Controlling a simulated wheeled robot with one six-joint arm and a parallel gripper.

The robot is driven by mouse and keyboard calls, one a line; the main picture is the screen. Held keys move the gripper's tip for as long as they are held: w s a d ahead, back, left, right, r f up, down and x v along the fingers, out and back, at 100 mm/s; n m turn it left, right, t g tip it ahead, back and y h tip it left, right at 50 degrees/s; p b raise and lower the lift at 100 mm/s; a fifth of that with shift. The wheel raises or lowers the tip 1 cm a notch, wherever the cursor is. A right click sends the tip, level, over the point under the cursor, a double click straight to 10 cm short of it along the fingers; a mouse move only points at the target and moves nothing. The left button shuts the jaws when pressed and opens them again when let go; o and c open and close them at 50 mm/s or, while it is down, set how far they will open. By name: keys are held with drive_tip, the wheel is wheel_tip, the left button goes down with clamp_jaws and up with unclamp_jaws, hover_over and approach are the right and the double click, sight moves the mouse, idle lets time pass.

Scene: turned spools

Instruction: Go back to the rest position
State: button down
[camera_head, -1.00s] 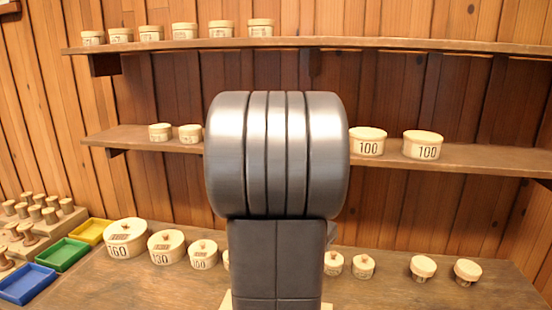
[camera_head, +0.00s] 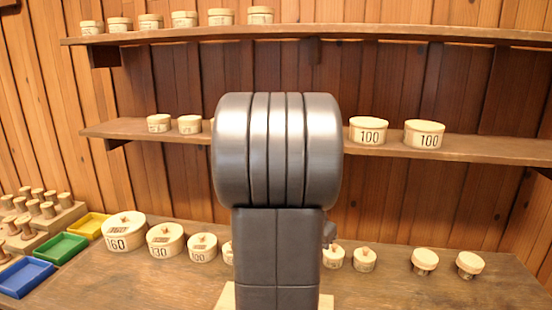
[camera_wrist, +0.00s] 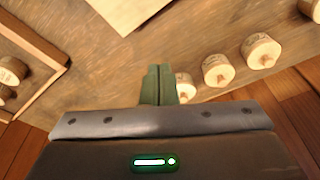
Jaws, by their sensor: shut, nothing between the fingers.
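My gripper (camera_wrist: 159,84) shows in the wrist view with its two green fingers together and nothing between them. It is above the wooden bench (camera_head: 420,292), apart from the things on it. In the head view my grey arm stands upright in the middle and hides part of the bench and the middle shelf. The gripper itself does not show there.
Round lidded boxes stand along the bench, among them one marked 160 (camera_head: 124,231). Blue (camera_head: 26,277), green (camera_head: 62,248) and yellow (camera_head: 90,226) trays and a rack of spools (camera_head: 50,222) are at the left. Two shelves (camera_head: 480,148) hold more boxes. The front right bench is clear.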

drive_tip(key=w+d+p, duration=0.1)
drive_tip(key=w+p, duration=0.1)
drive_tip(key=w, duration=0.6)
drive_tip(key=shift+d, duration=0.25)
